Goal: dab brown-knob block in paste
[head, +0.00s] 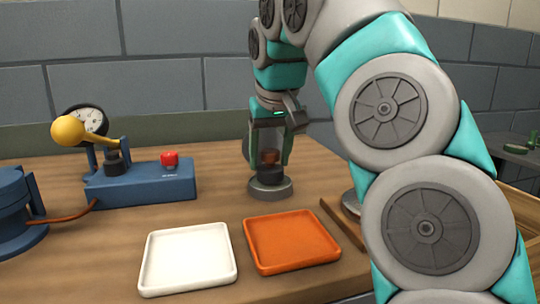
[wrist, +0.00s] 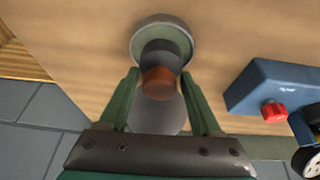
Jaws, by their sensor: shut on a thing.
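My gripper (head: 268,158) points down at the middle back of the table, its fingers shut on the brown knob of a dark grey block. The brown knob (wrist: 158,82) sits between the fingertips in the wrist view, with the dark block (wrist: 160,50) beyond it. A round grey dish (head: 270,190) stands directly under the block. In the wrist view the dish (wrist: 136,42) shows a grey-green inside, seemingly the paste, around the block. The block's lower end overlaps the dish; I cannot tell whether it touches the paste.
A white tray (head: 188,258) and an orange tray (head: 290,242) lie at the front. A blue device (head: 150,184) with a red button (head: 169,160) and a yellow ball (head: 68,131) stands left. A grey round thing is partly hidden behind my gripper. Bare table lies between device and dish.

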